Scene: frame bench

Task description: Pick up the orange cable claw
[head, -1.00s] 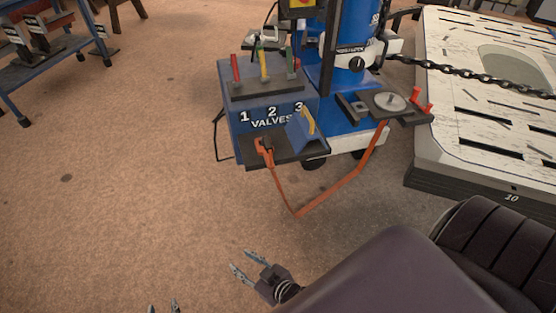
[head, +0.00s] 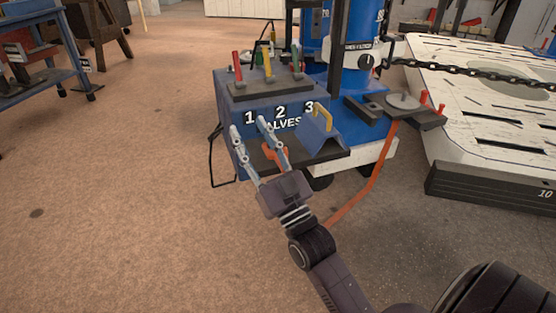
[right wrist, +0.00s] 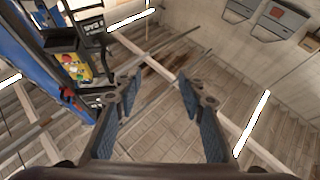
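The orange cable claw (head: 275,153) lies on the dark shelf at the front of the blue valve box. It is partly hidden behind a finger of my right gripper. Its orange cable (head: 368,185) hangs from the shelf on the right and passes behind my right arm. My right gripper (head: 249,127) is open, its fingers pointing up in front of the valve box. In the right wrist view the two fingers (right wrist: 155,88) stand apart with nothing between them. I cannot tell whether a finger touches the claw. My left gripper is not in view.
The blue valve box (head: 232,118) carries red, yellow and green levers on top. A yellow handle (head: 323,117) stands right of the claw. A chain (head: 470,71) runs over a pale slotted platform (head: 470,130) at right.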

